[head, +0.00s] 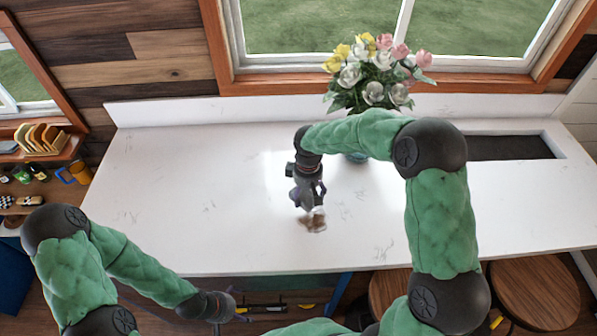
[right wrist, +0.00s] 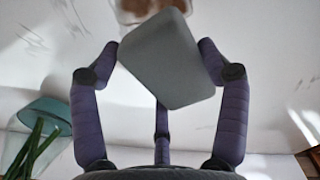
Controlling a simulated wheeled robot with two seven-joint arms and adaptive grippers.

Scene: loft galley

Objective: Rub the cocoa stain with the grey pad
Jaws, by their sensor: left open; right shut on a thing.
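The cocoa stain (head: 313,222) is a brown smear on the white counter, near its front middle in the head view. It also shows at the top of the right wrist view (right wrist: 140,8), partly cut off and partly behind the pad. My right gripper (head: 308,198) is just above the stain, pointing down. In the right wrist view its purple fingers are shut on the grey pad (right wrist: 162,60), a rounded block held tilted in that picture. I cannot tell whether the pad touches the counter. My left gripper (head: 238,315) is open and empty, low in front of the counter edge.
A glass vase of flowers (head: 378,75) stands at the back of the white counter (head: 190,200), behind my right arm. A dark sink (head: 505,148) is at the right. Round stools (head: 535,290) stand in front. The counter's left part is clear.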

